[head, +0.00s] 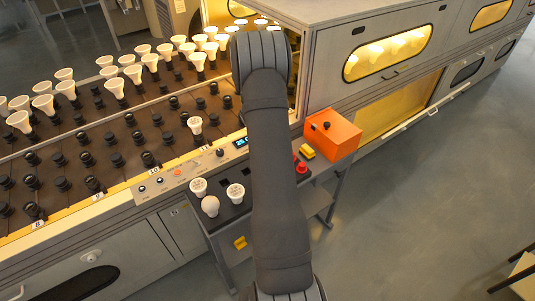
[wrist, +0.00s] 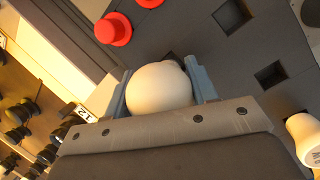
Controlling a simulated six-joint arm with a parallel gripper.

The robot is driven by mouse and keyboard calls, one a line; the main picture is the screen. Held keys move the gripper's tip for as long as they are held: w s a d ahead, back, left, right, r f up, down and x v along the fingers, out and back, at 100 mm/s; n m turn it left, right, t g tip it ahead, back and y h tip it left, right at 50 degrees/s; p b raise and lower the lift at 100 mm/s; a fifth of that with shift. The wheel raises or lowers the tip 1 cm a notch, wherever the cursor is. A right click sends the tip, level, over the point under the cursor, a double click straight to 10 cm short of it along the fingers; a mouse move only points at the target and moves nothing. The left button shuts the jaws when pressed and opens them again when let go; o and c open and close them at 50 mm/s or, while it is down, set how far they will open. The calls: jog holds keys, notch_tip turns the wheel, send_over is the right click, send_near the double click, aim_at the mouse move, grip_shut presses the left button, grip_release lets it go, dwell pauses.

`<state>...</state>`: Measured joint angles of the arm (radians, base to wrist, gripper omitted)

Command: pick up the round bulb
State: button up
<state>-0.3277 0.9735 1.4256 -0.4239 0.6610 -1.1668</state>
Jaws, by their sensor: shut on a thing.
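A round white bulb (wrist: 158,90) sits between the two blue-grey fingers of my gripper (wrist: 160,88) in the wrist view. The gripper is shut on it, over a dark tray (wrist: 215,55) with square holes. The frame does not show clearly whether the bulb is clear of the tray. In the head view my arm hides the gripper and the held bulb. Another rounded white bulb (head: 210,206) stands on the small dark table, beside two flat-faced white bulbs (head: 198,187) (head: 235,193).
A rack (head: 130,130) with several white bulbs and dark sockets lies at the left. Red buttons (wrist: 113,29) are near the gripper; one red button (head: 301,167) shows near an orange box (head: 332,135). A flat-faced bulb (wrist: 306,138) is at the wrist view's lower right.

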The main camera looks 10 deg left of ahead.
jog(key=shift+r, duration=0.95)
jog(key=s+d+r, duration=0.3)
jog(key=d+r, duration=0.4)
jog(key=d, duration=0.3)
jog(key=w+a+r+n+y, duration=0.15)
jog(key=a+n, duration=0.25)
jog(key=a, duration=1)
jog(key=w+a+n+y, duration=0.1)
jog(key=w+a+n, duration=0.3)
jog(key=a, duration=0.9)
jog(key=s+a+r+n+y, duration=0.1)
jog(key=s+a+n, duration=0.25)
jog(key=a, duration=0.65)
jog(key=s+a+n, duration=0.3)
jog(key=s+a, duration=0.2)
jog(key=a, duration=0.5)
jog(key=s+a+r+n+y, duration=0.1)
jog(key=s+a+n, duration=0.35)
jog(key=a, duration=0.55)
jog(key=shift+m, duration=0.5)
jog(key=shift+s+d+f, duration=0.1)
jog(key=shift+d+f, duration=0.05)
jog(key=shift+f, duration=0.9)
jog(key=shift+d+f, duration=0.15)
jog(key=shift+f, duration=0.9)
jog(key=shift+f, duration=0.1)
jog(key=shift+f, duration=1.9)
